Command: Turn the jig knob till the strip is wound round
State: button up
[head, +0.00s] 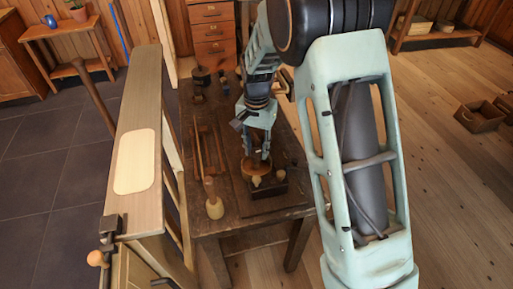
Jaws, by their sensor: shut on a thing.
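My gripper (257,157) points down over the wooden bench (233,222). Its fingers are shut on the jig knob, at the top of a round wooden disc (250,170); the fingers mostly hide the knob. The disc sits on a dark jig block (272,191), and a small pale ball (256,181) shows at its front. The strip cannot be made out at this size.
A wooden mallet-like tool (214,206) lies left of the jig, beside a long narrow frame (206,150). A dark spool-like piece (201,75) stands at the bench's far end.

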jog(key=m+p, duration=0.1)
jog(key=m, duration=0.4)
jog(key=shift+r+m, duration=0.1)
jog(key=shift+m, duration=0.2)
jog(key=shift+m+p, duration=0.7)
jog(key=shift+m, duration=1.6)
jog(key=o, duration=1.2)
jog(key=shift+c, duration=0.2)
notch_tip(320, 180, up, 12)
jog(key=shift+s, duration=0.1)
